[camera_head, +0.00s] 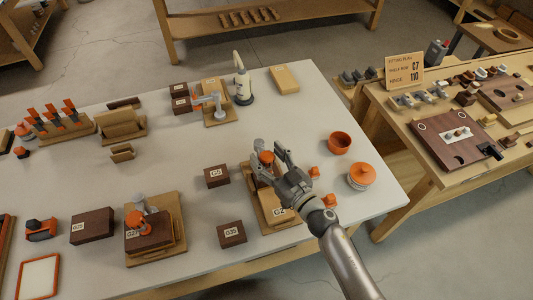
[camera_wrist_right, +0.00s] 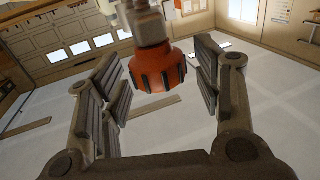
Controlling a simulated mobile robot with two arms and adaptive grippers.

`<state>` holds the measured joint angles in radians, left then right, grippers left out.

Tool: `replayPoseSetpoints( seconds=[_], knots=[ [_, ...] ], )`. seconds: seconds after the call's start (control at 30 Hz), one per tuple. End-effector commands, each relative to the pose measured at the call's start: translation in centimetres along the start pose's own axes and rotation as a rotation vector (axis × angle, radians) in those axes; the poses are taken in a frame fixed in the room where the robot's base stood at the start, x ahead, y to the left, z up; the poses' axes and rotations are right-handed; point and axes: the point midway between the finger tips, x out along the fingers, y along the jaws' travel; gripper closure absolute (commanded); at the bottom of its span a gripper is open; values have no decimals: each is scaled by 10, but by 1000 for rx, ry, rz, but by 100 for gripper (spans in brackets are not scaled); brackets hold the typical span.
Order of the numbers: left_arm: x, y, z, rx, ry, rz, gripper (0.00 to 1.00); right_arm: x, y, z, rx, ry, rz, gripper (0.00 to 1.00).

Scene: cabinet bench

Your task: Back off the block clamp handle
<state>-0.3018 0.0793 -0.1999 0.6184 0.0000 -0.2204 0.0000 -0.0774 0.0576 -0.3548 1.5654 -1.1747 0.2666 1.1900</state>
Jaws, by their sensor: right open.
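My right gripper (camera_head: 268,155) reaches in from the lower right over the clamp fixture with the block labelled G2 (camera_head: 279,211). Its fingers are open, one on each side of the orange clamp handle (camera_head: 266,158). In the right wrist view the ribbed orange handle (camera_wrist_right: 157,70) sits between the open fingers (camera_wrist_right: 155,95), with a gap showing on each side. A grey clamp stem meets the handle there. My gripper hides much of the clamp body in the head view. My left gripper is not in view.
A second clamp fixture (camera_head: 153,240) with an orange handle stands to the left. Loose dark blocks labelled G5 (camera_head: 217,176) and G35 (camera_head: 231,234) lie beside the right fixture.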

Motion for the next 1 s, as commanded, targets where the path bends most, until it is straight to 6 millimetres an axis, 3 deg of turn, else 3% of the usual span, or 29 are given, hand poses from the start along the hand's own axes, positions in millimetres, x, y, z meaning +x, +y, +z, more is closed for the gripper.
replayPoseSetpoints(
  seconds=[0.4,0.77,1.0],
  knots=[
    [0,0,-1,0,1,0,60,10,0,0,0,0,0,41],
    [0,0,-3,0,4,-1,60,10,0,0,-1,0,0,86],
    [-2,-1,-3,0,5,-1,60,10,0,-1,-1,-1,-18,87]
  ],
)
